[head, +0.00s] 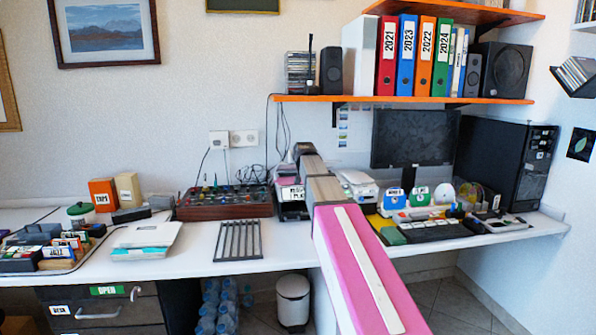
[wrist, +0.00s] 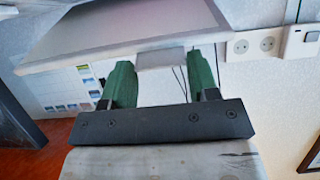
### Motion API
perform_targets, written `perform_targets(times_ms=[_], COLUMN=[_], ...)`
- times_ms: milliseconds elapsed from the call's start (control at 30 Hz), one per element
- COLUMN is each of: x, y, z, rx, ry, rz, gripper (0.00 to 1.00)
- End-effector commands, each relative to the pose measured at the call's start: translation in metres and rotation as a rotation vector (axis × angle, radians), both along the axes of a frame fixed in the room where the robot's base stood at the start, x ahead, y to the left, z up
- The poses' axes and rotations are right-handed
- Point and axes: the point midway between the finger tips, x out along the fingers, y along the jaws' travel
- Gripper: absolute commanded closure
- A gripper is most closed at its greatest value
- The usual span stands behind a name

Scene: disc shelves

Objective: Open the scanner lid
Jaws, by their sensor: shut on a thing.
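In the wrist view, which is upside down, my gripper (wrist: 161,80) has two green fingers. They are shut on a small pale tab, the lid handle (wrist: 160,58), at the edge of a flat grey-white panel, the scanner lid (wrist: 120,28). The lid sits at a slant to the wall behind. In the head view my arm reaches over the desk and covers most of the scanner (head: 292,211), whose dark base shows left of the arm. The fingers are hidden in the head view, and how far the lid stands up is hard to tell.
A red-brown mixer box (head: 222,203) is left of the scanner and a black rack (head: 238,241) lies in front. A white device (head: 357,184) and a dark monitor (head: 414,137) are on the right. An orange shelf (head: 405,99) with binders hangs above.

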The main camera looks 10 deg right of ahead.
Motion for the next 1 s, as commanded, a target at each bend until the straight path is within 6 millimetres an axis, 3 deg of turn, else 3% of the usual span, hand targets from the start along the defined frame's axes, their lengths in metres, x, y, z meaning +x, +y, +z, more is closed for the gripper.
perform_targets(times_ms=[500,800,1000], x=[0.072,0.109,0.122], y=[0.0,0.0,0.0], z=[0.086,0.113,0.12], rx=[0.0,0.0,0.0], ry=[-0.015,-0.015,-0.016], rz=[0.0,0.0,0.0], gripper=[0.87,0.88,0.88])
